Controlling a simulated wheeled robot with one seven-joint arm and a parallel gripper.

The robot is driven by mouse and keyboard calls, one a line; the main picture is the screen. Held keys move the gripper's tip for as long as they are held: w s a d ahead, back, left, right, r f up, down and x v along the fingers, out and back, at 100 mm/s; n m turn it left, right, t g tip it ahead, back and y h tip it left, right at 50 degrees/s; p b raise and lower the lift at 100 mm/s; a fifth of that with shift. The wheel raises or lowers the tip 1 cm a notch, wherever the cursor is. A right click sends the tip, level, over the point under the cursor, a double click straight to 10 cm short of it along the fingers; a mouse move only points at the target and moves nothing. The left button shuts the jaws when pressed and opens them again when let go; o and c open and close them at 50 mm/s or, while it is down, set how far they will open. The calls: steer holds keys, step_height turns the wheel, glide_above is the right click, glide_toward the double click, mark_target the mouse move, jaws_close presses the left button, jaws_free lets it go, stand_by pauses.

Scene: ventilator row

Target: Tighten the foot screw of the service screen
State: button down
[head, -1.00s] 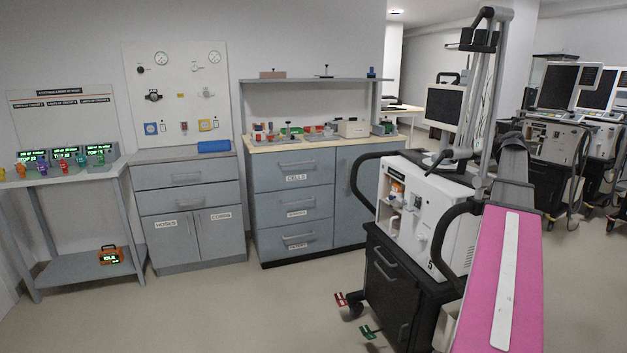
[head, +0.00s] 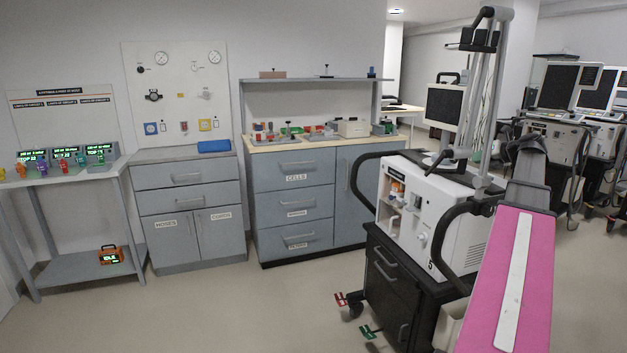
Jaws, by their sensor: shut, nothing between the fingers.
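A dark screen (head: 445,106) stands on top of the near white ventilator (head: 420,215), right of centre. I take it to be the service screen, but I cannot be sure. Its foot (head: 440,160) rests on the ventilator's top. A foot screw is too small to make out. My pink arm link (head: 485,315) rises from the bottom right, in front of the ventilator's right side. My gripper does not show.
The ventilator sits on a black cart (head: 392,285) with pedals near the floor. A grey drawer cabinet (head: 293,208) and a bench with displays (head: 95,155) line the back wall. More ventilators (head: 560,130) stand at right. The floor at front left is clear.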

mark_target(454, 160)
steer(key=shift+s, duration=0.15)
steer(key=shift+s+a+r, duration=0.25)
steer(key=shift+s+a, duration=0.35)
steer(key=shift+a, duration=0.2)
steer(key=shift+s+a+r, duration=0.1)
steer(key=shift+a+r, duration=0.05)
steer(key=shift+a, duration=0.15)
steer(key=shift+w+a, duration=0.35)
steer(key=shift+w, duration=0.75)
steer(key=shift+w+a, duration=0.35)
steer(key=shift+w, duration=0.7)
steer(key=shift+w+a, duration=0.35)
steer(key=shift+w, duration=0.75)
steer(key=shift+w, duration=0.1)
steer(key=shift+w+d, duration=0.1)
steer(key=shift+d, duration=0.1)
steer(key=shift+w+d+f, duration=0.15)
steer(key=shift+d+f, duration=0.15)
steer(key=shift+d, duration=0.2)
steer(key=shift+f, duration=0.1)
